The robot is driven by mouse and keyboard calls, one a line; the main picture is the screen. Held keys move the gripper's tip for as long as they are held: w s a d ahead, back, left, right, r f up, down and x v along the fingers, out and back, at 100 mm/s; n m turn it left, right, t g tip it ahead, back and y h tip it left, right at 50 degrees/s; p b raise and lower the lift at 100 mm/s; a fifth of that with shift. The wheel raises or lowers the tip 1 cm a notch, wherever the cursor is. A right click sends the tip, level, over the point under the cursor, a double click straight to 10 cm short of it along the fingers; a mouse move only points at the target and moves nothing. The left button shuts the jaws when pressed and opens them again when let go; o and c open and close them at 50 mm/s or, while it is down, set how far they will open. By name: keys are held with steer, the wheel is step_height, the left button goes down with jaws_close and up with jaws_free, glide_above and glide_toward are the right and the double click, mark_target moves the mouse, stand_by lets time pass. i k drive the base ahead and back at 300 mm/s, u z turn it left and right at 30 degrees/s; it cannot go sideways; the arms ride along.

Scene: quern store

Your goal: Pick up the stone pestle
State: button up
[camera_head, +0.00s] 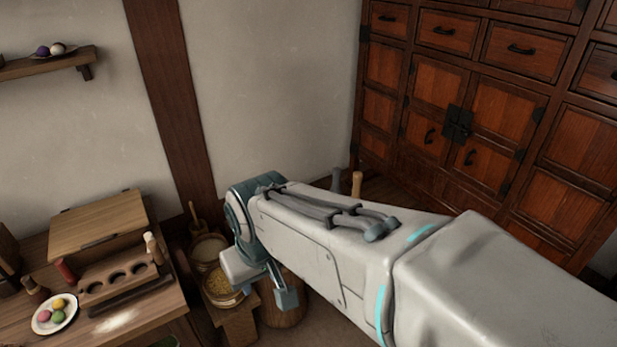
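A grey upright piece with a flared top (337,180), which looks like the stone pestle, shows behind my arm near the wall. Its lower part is hidden by the arm, so I cannot tell what it stands in or on. My gripper (268,292) hangs at the left end of the arm, over the area by the grain containers. Its two blue-grey fingers look apart, with nothing seen between them. It is well to the left of the grey piece and nearer to me.
A pale wooden piece (357,184) stands right beside the grey one. A basket of yellow grain (222,298) is just left of the gripper. A wooden table (160,307) with a plate (41,325) and a holed block stands left. A cabinet (480,110) fills the right.

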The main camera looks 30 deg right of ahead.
mark_target(335, 188)
steer(key=u, duration=0.95)
steer(key=i, duration=0.75)
steer(key=z, duration=2.6)
steer(key=i, duration=0.5)
steer(key=z, duration=0.25)
steer(key=k, duration=0.5)
steer(key=z, duration=1.05)
steer(key=i, duration=0.75)
steer(key=u, duration=0.25)
